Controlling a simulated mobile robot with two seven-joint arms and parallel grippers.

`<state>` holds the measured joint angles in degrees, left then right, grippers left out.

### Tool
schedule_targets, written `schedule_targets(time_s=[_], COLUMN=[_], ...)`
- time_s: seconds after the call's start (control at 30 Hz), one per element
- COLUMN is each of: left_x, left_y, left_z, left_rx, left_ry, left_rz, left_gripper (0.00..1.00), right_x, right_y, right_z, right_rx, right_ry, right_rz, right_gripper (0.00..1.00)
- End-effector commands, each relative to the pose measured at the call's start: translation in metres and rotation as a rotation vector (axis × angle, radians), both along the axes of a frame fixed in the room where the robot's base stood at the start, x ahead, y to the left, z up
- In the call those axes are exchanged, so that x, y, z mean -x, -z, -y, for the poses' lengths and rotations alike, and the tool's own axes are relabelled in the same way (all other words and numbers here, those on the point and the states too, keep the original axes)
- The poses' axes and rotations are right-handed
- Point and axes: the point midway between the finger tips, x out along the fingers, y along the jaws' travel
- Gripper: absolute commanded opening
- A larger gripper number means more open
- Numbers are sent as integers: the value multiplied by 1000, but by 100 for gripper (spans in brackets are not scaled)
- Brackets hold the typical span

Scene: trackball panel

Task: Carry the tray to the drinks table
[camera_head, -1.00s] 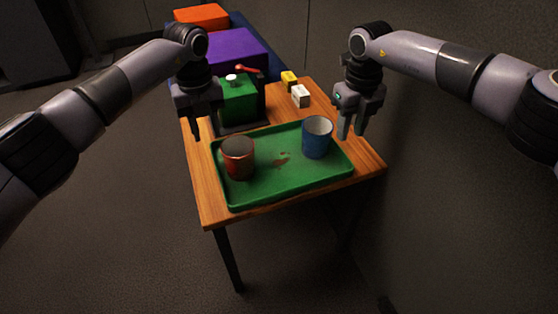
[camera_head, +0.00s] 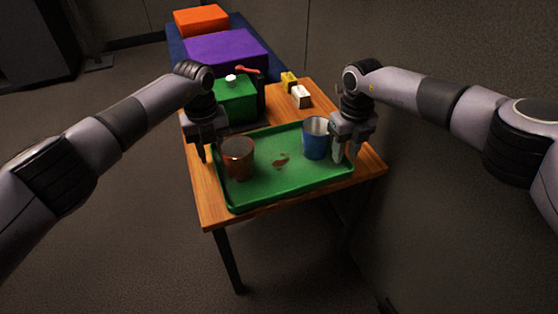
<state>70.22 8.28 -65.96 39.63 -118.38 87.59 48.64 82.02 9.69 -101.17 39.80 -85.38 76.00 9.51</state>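A green tray (camera_head: 262,193) with a raised rim lies on a wooden table (camera_head: 212,210). A reddish-brown cup (camera_head: 238,160) stands upright on its left part and a blue cup (camera_head: 315,141) on its right part. My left gripper (camera_head: 204,156) points down by the tray's left rim; its fingers overlap in this view, so its opening is unclear. My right gripper (camera_head: 345,155) points down at the tray's right rim, close beside the blue cup, with a gap between its fingers. I cannot tell whether either gripper touches the rim. No second table can be made out clearly.
A green box-like machine (camera_head: 237,103) with a red lever stands behind the tray. A yellow block (camera_head: 289,82) and a white block (camera_head: 301,97) are at the back right. Purple (camera_head: 225,51) and orange (camera_head: 201,20) boxes lie beyond. A wall (camera_head: 450,230) is close on the right.

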Motion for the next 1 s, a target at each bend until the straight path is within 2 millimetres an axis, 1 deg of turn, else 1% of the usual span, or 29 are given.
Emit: schedule_targets(time_s=[0.1, 0.37, 0.4, 0.47, 0.5, 0.83, 1.0], left_x=[0, 0, 0, 0, 0, 0, 0], left_y=[5, 5, 5, 5, 5, 4, -1], left_z=[0, 0, 0, 0, 0, 0, 0], left_rx=[0, 0, 0, 0, 0, 1, 1], left_ry=[1, 0, 0, 0, 0, 0, 0], left_rz=[-1, 0, 0, 0, 0, 1, 1], left_gripper=[35, 35, 22, 3, 0, 0, 0], right_x=[0, 0, 0, 0, 0, -1, -1], right_y=[5, 5, 5, 5, 5, 4, -1], right_z=[0, 0, 0, 0, 0, 1, 1], right_rx=[1, 1, 1, 1, 1, 0, 0], right_ry=[0, -1, 0, 0, 0, 0, 0], right_rz=[1, 1, 1, 1, 1, 2, 2], right_gripper=[35, 35, 22, 3, 0, 0, 0])
